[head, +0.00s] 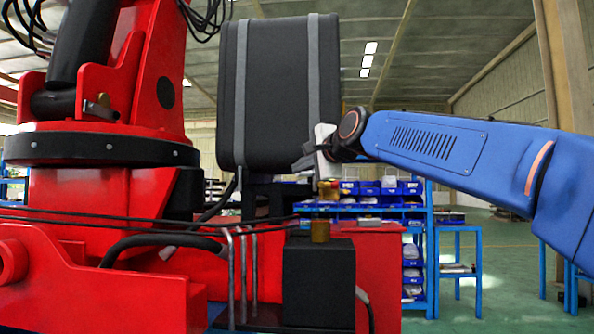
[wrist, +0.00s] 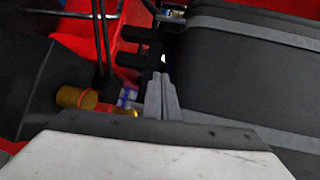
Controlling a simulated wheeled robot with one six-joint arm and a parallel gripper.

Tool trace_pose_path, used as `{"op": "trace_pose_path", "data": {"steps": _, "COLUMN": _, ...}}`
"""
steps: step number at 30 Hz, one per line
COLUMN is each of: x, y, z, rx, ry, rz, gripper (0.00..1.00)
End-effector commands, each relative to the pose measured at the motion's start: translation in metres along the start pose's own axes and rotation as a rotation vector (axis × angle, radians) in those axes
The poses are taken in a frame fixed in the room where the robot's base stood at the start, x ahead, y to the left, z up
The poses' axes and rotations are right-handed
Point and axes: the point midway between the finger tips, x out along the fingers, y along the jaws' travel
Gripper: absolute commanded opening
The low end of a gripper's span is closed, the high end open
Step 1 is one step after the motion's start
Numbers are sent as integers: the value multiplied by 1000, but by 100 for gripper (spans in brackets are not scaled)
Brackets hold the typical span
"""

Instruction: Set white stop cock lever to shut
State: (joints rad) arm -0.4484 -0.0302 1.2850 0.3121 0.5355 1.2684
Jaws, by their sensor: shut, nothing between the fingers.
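My gripper (head: 305,159) is at the end of the blue arm in the head view, in front of the lower right of a black tank. Its grey fingers (wrist: 160,97) are together and empty in the wrist view. A brass fitting (head: 320,231) stands on a black block (head: 319,285) below my gripper; a brass fitting (wrist: 75,97) also shows left of the fingers in the wrist view. A second brass piece (head: 329,188) shows just under my gripper. I cannot clearly make out a white lever; my gripper's pale housing hides part of the wrist view.
The black tank (head: 279,90) with grey straps stands close to my gripper. A red crane (head: 110,200) with hoses fills the left. Thin grey pipes (head: 243,275) rise beside the black block. Blue shelving (head: 428,250) with bins is behind; open floor lies right.

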Motion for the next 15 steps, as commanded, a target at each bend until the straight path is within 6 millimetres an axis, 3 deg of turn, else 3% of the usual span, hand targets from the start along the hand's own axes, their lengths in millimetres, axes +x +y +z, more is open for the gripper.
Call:
{"op": "trace_pose_path", "data": {"steps": 2, "x": -7, "y": -1, "z": -1, "rx": 0, "ry": 1, "rz": 0, "gripper": 0}}
{"op": "trace_pose_path", "data": {"steps": 15, "x": -64, "y": -4, "z": 43, "rx": -1, "ry": -1, "rz": -1, "gripper": 0}}
